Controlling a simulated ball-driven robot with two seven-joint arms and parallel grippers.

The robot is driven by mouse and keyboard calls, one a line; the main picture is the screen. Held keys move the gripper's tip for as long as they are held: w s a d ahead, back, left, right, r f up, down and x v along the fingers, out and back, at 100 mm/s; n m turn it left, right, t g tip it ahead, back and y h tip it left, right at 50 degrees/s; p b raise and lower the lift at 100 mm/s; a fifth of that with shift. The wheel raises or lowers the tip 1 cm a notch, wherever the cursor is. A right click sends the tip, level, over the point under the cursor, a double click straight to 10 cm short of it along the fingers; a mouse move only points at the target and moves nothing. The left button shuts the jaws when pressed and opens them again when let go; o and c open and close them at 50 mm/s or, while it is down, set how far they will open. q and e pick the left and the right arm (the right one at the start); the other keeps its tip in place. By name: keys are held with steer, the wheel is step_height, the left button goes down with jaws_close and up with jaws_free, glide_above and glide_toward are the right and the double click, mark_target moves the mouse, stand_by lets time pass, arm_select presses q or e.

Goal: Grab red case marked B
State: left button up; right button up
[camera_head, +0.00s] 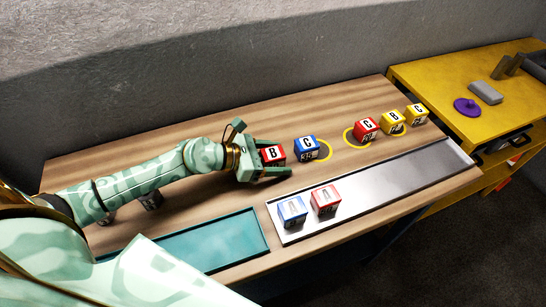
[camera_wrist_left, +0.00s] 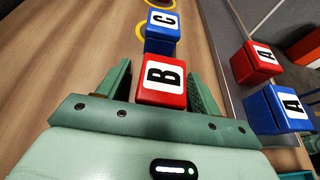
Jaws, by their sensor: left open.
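The red case marked B (camera_head: 272,155) stands on the wooden table in the head view. In the left wrist view the red B case (camera_wrist_left: 162,82) sits between the two fingers of my left gripper (camera_wrist_left: 160,88). My left gripper (camera_head: 264,157) is open around the case, one finger on each side; a gap shows at least on its right side in the wrist view. The blue case marked C (camera_head: 307,148) stands just beyond it, near the fingertips. My right gripper is not in view.
A red C case (camera_head: 366,128) and yellow B (camera_head: 392,122) and C (camera_head: 416,113) cases stand farther right. Blue A (camera_head: 292,211) and red A (camera_head: 325,200) cases sit on the metal tray (camera_head: 400,178). A teal tray (camera_head: 215,243) lies nearer.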

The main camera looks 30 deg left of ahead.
arm_select(q)
steer(key=c, duration=1.2)
steer(key=shift+o, duration=0.2)
steer(key=shift+r, duration=0.1)
